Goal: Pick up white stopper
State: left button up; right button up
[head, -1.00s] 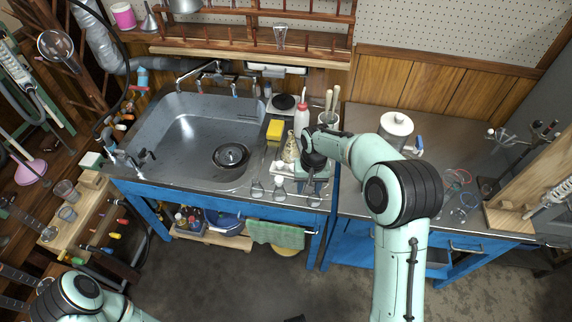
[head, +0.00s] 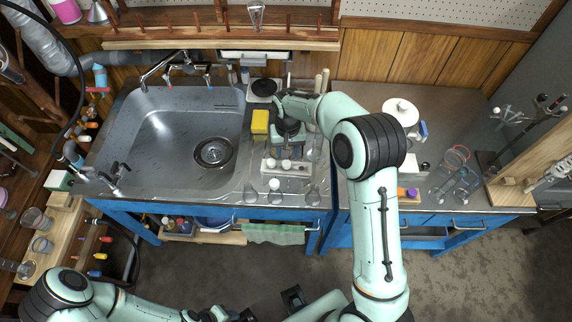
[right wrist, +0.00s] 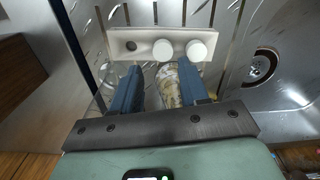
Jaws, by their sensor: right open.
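Two white stoppers, left (head: 270,162) and right (head: 286,164), sit in a pale rack (head: 296,171) on the counter right of the sink. In the right wrist view the two stoppers (right wrist: 162,50) (right wrist: 196,50) stand in the rack (right wrist: 146,36), beside an empty hole. My right gripper (head: 288,140) is above the counter beside the rack. In the right wrist view its jaws (right wrist: 160,92) are open, short of the stoppers, with a glass vessel (right wrist: 168,85) with pale mottled contents showing between them. My left gripper (head: 292,299) is low at the bottom edge, its jaws unclear.
A yellow sponge (head: 260,121) lies behind the rack by the sink (head: 165,125). Small glass flasks (head: 275,192) stand at the counter's front edge. A white lidded pot (head: 401,112) and glassware (head: 455,180) stand right of my right arm.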

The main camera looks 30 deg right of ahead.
aim_at(287, 164)
jog(key=f, duration=0.6)
jog(key=shift+a+f, duration=0.2)
jog(key=shift+c, duration=0.2)
jog(key=c, duration=0.8)
